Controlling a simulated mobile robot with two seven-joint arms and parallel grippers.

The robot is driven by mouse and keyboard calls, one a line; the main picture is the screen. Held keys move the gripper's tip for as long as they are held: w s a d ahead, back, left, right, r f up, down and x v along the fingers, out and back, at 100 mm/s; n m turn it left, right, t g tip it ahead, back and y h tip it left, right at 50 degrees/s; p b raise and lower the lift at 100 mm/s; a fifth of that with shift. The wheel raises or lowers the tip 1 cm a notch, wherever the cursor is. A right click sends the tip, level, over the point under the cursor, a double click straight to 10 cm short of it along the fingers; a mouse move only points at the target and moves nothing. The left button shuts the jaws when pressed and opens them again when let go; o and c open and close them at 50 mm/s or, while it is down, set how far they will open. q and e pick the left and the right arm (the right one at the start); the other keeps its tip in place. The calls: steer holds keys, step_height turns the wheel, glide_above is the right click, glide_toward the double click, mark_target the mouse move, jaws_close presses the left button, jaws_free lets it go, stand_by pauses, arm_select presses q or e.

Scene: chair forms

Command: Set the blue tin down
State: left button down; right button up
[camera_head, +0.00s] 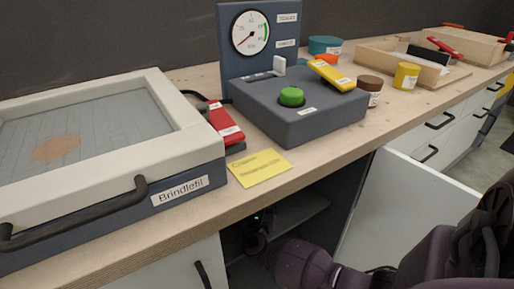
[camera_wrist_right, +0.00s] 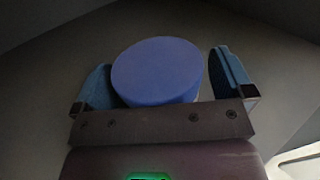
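The blue tin (camera_wrist_right: 157,70) shows in the right wrist view, with its round flat blue face toward the camera. My right gripper (camera_wrist_right: 162,78) has one finger on each side of it. The tin nearly fills the space between the fingers; whether both fingers press on it I cannot tell. What lies under the tin is hidden. In the head view my right arm reaches from the lower right into the dark open cabinet (camera_head: 307,205) under the counter, and the tin is hidden there. My left gripper is not in view.
The open white cabinet door (camera_head: 405,210) stands right of the opening. On the counter (camera_head: 205,205) are a Brindlefil press (camera_head: 180,190), a yellow note (camera_head: 259,168), a red-handled tool (camera_head: 224,122), a gauge device (camera_head: 300,115), several tins, and wooden trays (camera_head: 400,62) at the back right.

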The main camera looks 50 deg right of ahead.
steer(key=shift+r, duration=0.2)
steer(key=shift+s+a, duration=0.15)
steer(key=shift+a, duration=0.05)
steer(key=p+v, duration=0.1)
steer(key=v, duration=0.5)
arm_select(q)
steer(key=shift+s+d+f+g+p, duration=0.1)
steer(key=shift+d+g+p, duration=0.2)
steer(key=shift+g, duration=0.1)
arm_select(e)
steer(key=shift+s+a, duration=0.35)
steer(key=shift+s, duration=0.05)
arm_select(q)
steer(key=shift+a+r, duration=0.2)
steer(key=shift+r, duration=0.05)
